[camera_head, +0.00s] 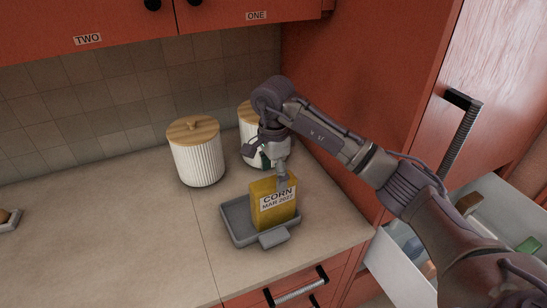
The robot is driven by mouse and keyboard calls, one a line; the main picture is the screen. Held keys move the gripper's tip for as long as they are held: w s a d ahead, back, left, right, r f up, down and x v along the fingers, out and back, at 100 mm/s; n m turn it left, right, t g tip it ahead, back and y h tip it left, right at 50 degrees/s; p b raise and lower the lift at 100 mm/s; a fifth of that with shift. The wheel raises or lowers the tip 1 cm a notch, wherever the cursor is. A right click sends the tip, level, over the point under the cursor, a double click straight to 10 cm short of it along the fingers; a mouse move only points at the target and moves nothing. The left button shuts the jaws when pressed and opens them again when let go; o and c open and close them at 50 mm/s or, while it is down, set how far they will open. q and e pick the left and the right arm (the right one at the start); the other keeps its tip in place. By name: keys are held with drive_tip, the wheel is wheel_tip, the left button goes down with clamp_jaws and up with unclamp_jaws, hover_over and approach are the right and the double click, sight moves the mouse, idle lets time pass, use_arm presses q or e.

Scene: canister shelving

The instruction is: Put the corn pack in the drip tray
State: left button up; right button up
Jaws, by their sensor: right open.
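The yellow corn pack (272,209), labelled CORN MAR 2027, stands upright in the grey drip tray (234,225) near the counter's front edge. My right gripper (279,178) points down at the top of the pack, with its fingers at or just above the top edge. The gripper is open. I cannot tell whether a finger still touches the pack. My left gripper is not in view.
A white ribbed canister (197,163) with a wooden lid stands behind the tray. A second canister (248,122) is partly hidden behind my right arm. An open drawer (397,270) holding several items is at the lower right. Counter on the left is mostly clear.

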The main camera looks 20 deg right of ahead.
wheel_tip(320, 180, up, 9)
drive_tip(key=b, duration=0.1)
drive_tip(key=shift+f, duration=0.15)
idle(0.3)
